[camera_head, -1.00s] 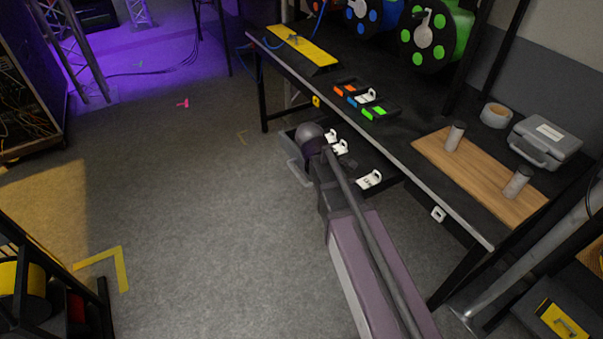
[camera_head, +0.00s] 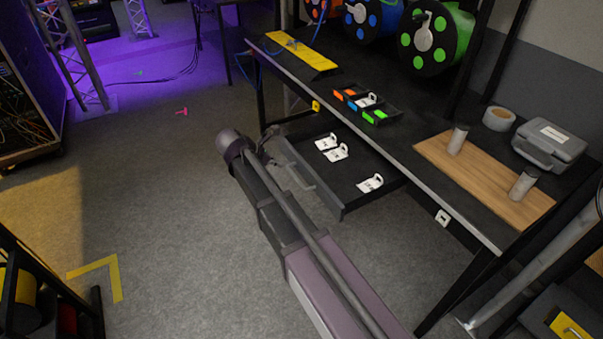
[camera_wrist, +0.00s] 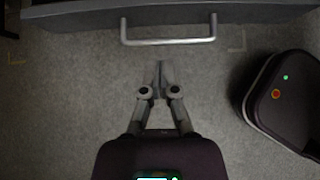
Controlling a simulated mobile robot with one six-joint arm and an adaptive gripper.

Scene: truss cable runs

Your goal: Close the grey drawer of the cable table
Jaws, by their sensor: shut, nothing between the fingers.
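The grey drawer (camera_head: 323,203) stands pulled out below the cable table (camera_head: 390,154), on its left-hand long side. White clip-like pieces (camera_head: 337,151) lie inside it. Its bar handle (camera_head: 296,177) faces left, and the handle also shows in the wrist view (camera_wrist: 168,41) near the top, in front of the drawer front (camera_wrist: 165,18). My gripper (camera_wrist: 160,66) is shut and empty. Its fingertips point toward the handle with a gap of floor showing between them in the picture. In the head view my arm lies left of the drawer, and its wrist hides most of the gripper.
The tabletop carries a cable tray (camera_head: 366,104), a wooden board (camera_head: 480,178), a grey case (camera_head: 549,146), a tape roll (camera_head: 499,117) and cable reels (camera_head: 437,39). A dark shelf rack (camera_head: 50,290) stands at lower left. The carpet left of the drawer is mostly clear.

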